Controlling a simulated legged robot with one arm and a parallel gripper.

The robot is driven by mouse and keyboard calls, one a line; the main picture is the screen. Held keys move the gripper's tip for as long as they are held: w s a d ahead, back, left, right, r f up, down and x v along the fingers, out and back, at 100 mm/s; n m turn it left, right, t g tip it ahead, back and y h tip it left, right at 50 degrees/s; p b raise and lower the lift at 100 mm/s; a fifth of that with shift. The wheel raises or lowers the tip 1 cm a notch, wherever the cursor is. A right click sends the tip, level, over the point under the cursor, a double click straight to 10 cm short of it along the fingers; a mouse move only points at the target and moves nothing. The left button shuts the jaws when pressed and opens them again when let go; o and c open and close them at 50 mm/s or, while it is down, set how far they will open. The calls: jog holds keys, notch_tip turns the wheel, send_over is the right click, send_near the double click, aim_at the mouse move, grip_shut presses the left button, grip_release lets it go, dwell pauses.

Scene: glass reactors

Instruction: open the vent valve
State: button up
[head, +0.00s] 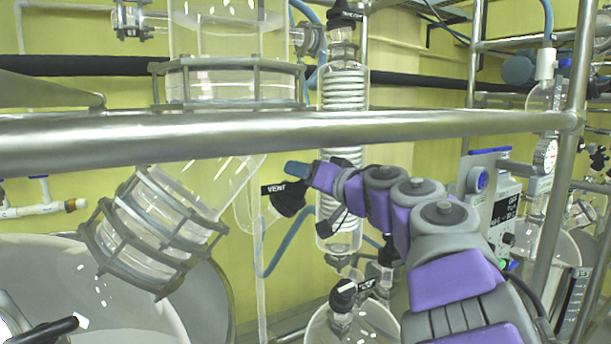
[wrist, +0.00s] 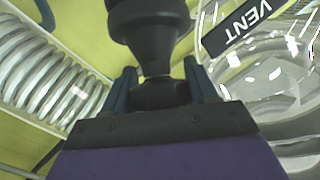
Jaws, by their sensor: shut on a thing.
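The vent valve (head: 289,200) is a black knob with a black tag reading VENT, next to the glass vessel in the head view. In the wrist view the black valve (wrist: 150,35) fills the upper middle, and its VENT tag (wrist: 236,28) is at the upper right. My gripper (head: 297,170) reaches it from the right at the end of my purple and grey arm. In the wrist view my gripper (wrist: 163,88) has one dark finger on each side of the valve's lower black part, shut on it. The valve's inner position cannot be told.
A steel rail (head: 400,124) crosses in front, above my gripper. A coiled glass condenser (head: 342,90) stands behind it and also shows in the wrist view (wrist: 50,75). A clamped glass joint (head: 155,230) is at the left. A round flask (head: 352,322) is below.

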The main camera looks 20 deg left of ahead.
jog(key=shift+r+n+p, duration=0.25)
jog(key=shift+n+p, duration=0.25)
jog(key=shift+p, duration=0.85)
jog(key=n+g+y+p, duration=0.1)
jog(key=p, duration=0.1)
jog(key=shift+r+p, duration=0.15)
jog(key=shift+p, duration=0.2)
jog(key=n+g+y+p, duration=0.1)
jog(key=n+g+p, duration=0.2)
jog(key=p, duration=0.1)
jog(key=n+g+y+p, duration=0.2)
jog(key=n+g+p, duration=0.1)
jog(key=n+p, duration=0.1)
jog(key=shift+s, duration=0.2)
jog(key=n+g+p, duration=0.2)
jog(key=n+p, duration=0.1)
jog(key=n+g+p, duration=0.3)
jog(key=s+n+g+h+p, duration=0.1)
jog(key=n+g+p, duration=0.2)
jog(key=shift+a, duration=0.1)
jog(key=n+g+p, duration=0.1)
jog(key=n+g+h+p, duration=0.1)
jog(key=n, duration=0.1)
jog(key=n+g+h+p, duration=0.1)
jog(key=p, duration=0.1)
jog(key=shift+s+f, duration=0.15)
jog(key=shift+f, duration=0.15)
jog(key=shift+n+g, duration=0.3)
